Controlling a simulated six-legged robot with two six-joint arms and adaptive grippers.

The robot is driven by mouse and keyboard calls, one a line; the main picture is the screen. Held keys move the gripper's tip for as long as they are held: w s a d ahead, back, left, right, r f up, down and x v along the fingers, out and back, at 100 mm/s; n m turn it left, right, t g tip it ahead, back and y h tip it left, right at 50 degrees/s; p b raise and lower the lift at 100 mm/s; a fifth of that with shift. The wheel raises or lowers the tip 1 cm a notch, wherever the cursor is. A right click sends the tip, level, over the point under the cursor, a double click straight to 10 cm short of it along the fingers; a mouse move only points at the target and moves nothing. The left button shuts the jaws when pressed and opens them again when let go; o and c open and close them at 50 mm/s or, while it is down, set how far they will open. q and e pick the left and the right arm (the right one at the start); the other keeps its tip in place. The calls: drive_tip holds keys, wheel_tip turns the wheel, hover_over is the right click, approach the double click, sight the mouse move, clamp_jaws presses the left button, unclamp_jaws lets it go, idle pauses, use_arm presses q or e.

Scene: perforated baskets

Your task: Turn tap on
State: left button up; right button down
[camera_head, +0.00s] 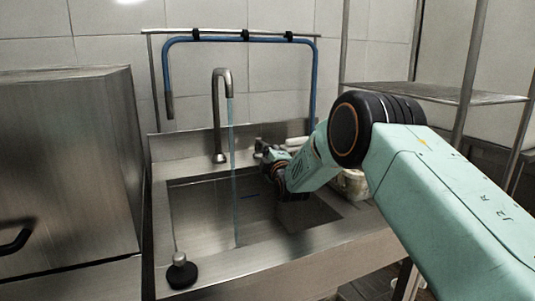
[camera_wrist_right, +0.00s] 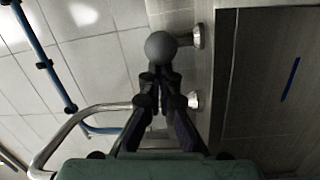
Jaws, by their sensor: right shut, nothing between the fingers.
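The curved metal tap (camera_head: 222,85) stands at the back of the steel sink (camera_head: 190,236). A thin bluish stream of water (camera_head: 233,160) runs from its spout down into the basin. My right gripper (camera_head: 264,152) reaches over the sink to the right of the tap, by the back ledge. In the wrist view its fingers (camera_wrist_right: 161,78) are shut and empty, with their tips at a round grey knob (camera_wrist_right: 161,46); I cannot tell whether they touch. The tap's pipe (camera_wrist_right: 75,122) shows at left there. My left gripper is not in view.
A steel box-shaped appliance (camera_head: 65,165) stands left of the sink. A blue hose (camera_head: 200,40) hangs on a rail behind the tap. A wire shelf (camera_head: 450,93) stands at right. A black round object with a rod (camera_head: 181,275) is at the front left rim.

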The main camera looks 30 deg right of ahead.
drive_tip(key=shift+s+d+p, duration=0.15)
drive_tip(key=shift+d+p, duration=0.3)
drive_tip(key=shift+d, duration=0.35)
drive_tip(key=shift+a+r, duration=0.1)
drive_tip(key=shift+a, duration=0.05)
